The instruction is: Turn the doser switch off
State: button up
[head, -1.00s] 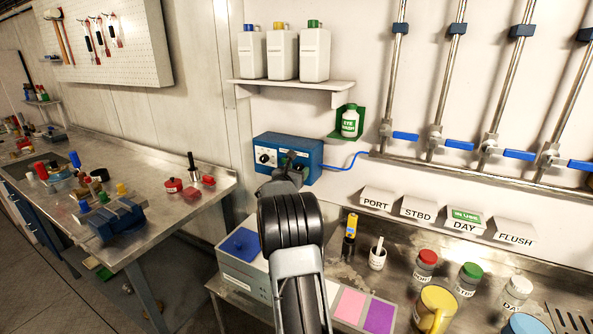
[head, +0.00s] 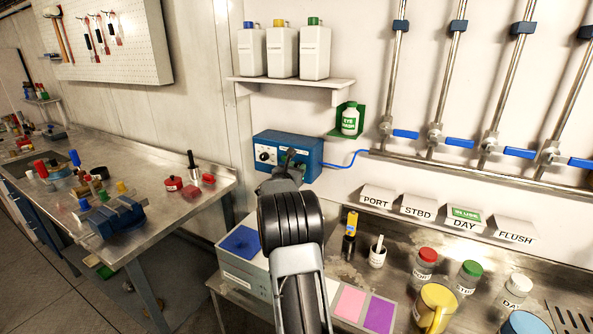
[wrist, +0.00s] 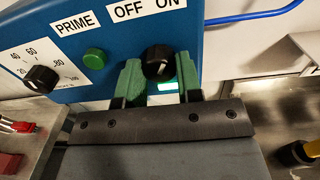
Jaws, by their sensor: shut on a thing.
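The blue doser box (head: 300,146) is fixed to the wall, and it fills the upper part of the wrist view (wrist: 225,45). A black round switch knob (wrist: 157,55) sits under the OFF and ON labels (wrist: 148,10). My gripper (wrist: 159,70) has one green finger on each side of this knob and is shut on it. In the head view my gripper (head: 290,160) is at the doser's front, and my arm hides the knob. A pale mark shows low on the knob, but I cannot tell clearly which label the knob points to. A lit greenish patch shows below it.
A green button (wrist: 95,58) under PRIME and a black dial (wrist: 41,78) with a number scale sit left of the switch. A blue tube (head: 345,163) leaves the doser's right side. Bottles (head: 315,52) stand on the shelf above. The counter below holds jars and mugs.

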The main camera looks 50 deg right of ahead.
jog(key=shift+f, duration=0.1)
jog(key=shift+r+n+b, duration=0.2)
jog(key=shift+n+b, duration=1.2)
jog(key=shift+n, duration=4.3)
jog(key=o, duration=0.9)
jog(key=shift+o, duration=0.2)
jog(key=b+v, duration=0.3)
jog(key=v, duration=1)
jog(key=shift+a+r, duration=0.2)
jog(key=shift+a, duration=0.2)
